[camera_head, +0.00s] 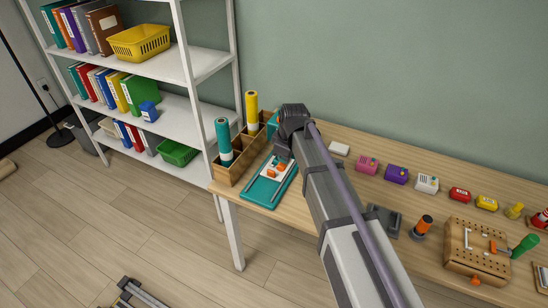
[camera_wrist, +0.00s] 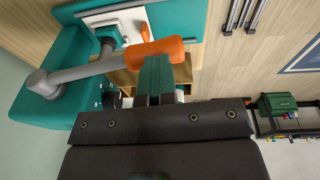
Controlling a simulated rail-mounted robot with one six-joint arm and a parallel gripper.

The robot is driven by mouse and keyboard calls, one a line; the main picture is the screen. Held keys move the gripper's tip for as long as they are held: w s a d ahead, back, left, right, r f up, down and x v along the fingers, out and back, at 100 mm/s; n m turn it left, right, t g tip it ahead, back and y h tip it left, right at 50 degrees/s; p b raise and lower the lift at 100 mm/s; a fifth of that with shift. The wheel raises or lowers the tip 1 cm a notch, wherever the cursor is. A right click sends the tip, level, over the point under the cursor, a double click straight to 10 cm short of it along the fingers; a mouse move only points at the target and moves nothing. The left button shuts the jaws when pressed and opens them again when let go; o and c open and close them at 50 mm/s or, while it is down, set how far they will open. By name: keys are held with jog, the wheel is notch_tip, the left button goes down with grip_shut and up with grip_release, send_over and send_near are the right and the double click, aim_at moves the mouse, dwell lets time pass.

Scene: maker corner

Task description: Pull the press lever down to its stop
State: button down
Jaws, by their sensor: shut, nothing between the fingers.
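The teal press (camera_head: 266,193) stands at the left end of the workbench, and its teal body fills the upper left of the wrist view (camera_wrist: 68,62). Its grey lever (camera_wrist: 92,71) runs out from a round pivot to an orange grip (camera_wrist: 150,53). My gripper (camera_wrist: 155,68) is shut, with its fingertips right at the orange grip; the grip is not between the fingers. I cannot tell whether they touch. In the head view my gripper (camera_head: 282,156) is over the press, and my arm hides part of it.
A white shelf (camera_head: 190,105) is at left. A pegboard block (camera_head: 477,250) and small coloured boxes (camera_head: 397,174) lie to the right.

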jog(key=shift+d+r, duration=0.1)
jog(key=shift+r+p, duration=0.25)
jog(key=shift+p, duration=0.1)
notch_tip(320, 180, up, 13)
jog(key=s+d+p, duration=0.1)
jog(key=s+p, duration=0.1)
jog(key=p, duration=1.1)
jog(key=shift+s, duration=0.35)
